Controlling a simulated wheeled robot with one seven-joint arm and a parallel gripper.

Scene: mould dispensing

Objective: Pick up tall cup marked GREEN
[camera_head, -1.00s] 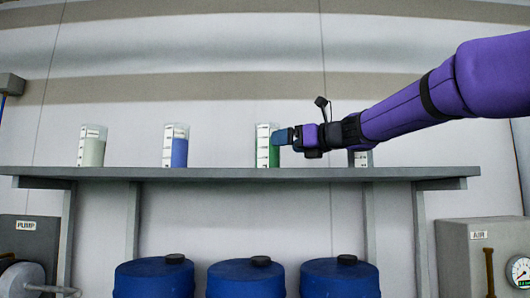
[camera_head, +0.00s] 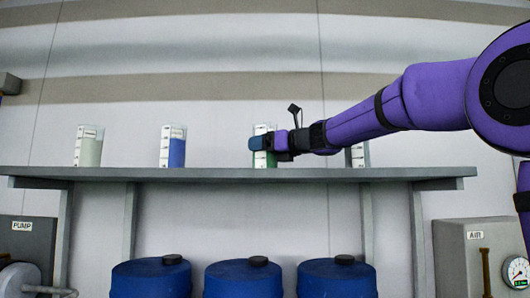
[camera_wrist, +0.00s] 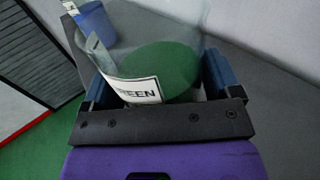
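The tall clear cup marked GREEN (camera_head: 263,130) holds green contents and stands upright on the grey shelf (camera_head: 218,174). In the wrist view its label (camera_wrist: 138,90) reads "...EEN" with the front letters partly cut off, and the green surface shows inside. My gripper (camera_head: 256,144) is at the cup, covering part of it in the head view. In the wrist view my gripper (camera_wrist: 155,80) has its blue fingers spread wide, one on each side of the cup. Firm contact with the cup walls cannot be made out.
A blue-filled cup (camera_head: 178,152) and a pale-filled cup (camera_head: 88,150) stand to the left on the shelf, with clear gaps. Another cup (camera_head: 358,155) is partly hidden behind my arm at the right. Blue drums (camera_head: 243,280) stand below the shelf.

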